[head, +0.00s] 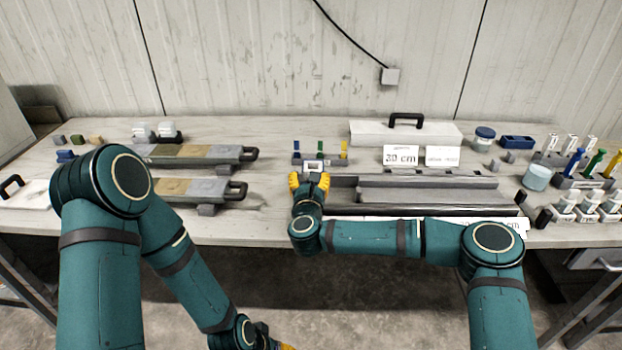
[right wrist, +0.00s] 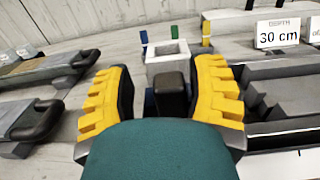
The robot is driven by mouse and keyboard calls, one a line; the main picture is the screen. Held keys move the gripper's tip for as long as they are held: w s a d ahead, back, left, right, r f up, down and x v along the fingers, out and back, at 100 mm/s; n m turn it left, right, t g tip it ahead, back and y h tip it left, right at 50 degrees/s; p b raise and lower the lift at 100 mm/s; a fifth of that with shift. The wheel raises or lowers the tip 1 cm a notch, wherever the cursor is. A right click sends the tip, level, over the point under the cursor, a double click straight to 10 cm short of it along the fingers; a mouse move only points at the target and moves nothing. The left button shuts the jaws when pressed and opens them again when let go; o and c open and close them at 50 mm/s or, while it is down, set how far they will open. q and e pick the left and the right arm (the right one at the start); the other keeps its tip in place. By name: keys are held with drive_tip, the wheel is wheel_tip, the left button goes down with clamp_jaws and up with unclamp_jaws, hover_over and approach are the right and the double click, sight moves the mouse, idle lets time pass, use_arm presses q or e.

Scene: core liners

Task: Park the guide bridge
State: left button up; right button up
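I cannot say for sure which part is the guide bridge. A light grey, square, hollow-topped piece (right wrist: 168,54) stands just beyond my right gripper (right wrist: 165,85), with a dark upright block (right wrist: 172,92) nearer, between the fingers. The fingers are spread, with a clear gap left of the dark block; contact on its right side is unclear. In the head view my right gripper (head: 309,181) is at the left end of the long grey trough (head: 430,197). My left gripper (head: 276,344) hangs low in front of the table, mostly cut off by the frame.
A rack with blue, green and yellow tags (head: 344,150) stands behind the right gripper. Two handled core trays (head: 215,189) lie left. A "30 cm" depth card (head: 401,156) and white handled case (head: 370,132) stand behind the trough. Bottles and coloured tools crowd the right end.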

drive_tip(key=shift+w+d+r, duration=0.1)
drive_tip(key=shift+w+d, duration=0.05)
drive_tip(key=s, duration=1.2)
drive_tip(key=shift+d, duration=0.2)
drive_tip(key=s+a+f+n+g+y, duration=0.1)
drive_tip(key=s+f+n+g+y, duration=0.3)
drive_tip(key=f+n, duration=0.55)
drive_tip(key=s+f+n+g+y, duration=0.4)
drive_tip(key=f+n, duration=0.3)
drive_tip(key=n, duration=0.5)
drive_tip(key=s+d+f+n+g+h, duration=0.2)
drive_tip(key=s+d+f+n+g, duration=0.2)
drive_tip(key=s+d+n, duration=0.2)
drive_tip(key=s+d+f+n+g+h, duration=0.2)
drive_tip(key=s+d+f+n+g, duration=0.2)
drive_tip(key=s+d, duration=0.5)
drive_tip(key=shift+s+f+n+h, duration=0.15)
drive_tip(key=shift+f+n+h, duration=0.3)
drive_tip(key=shift+n, duration=0.7)
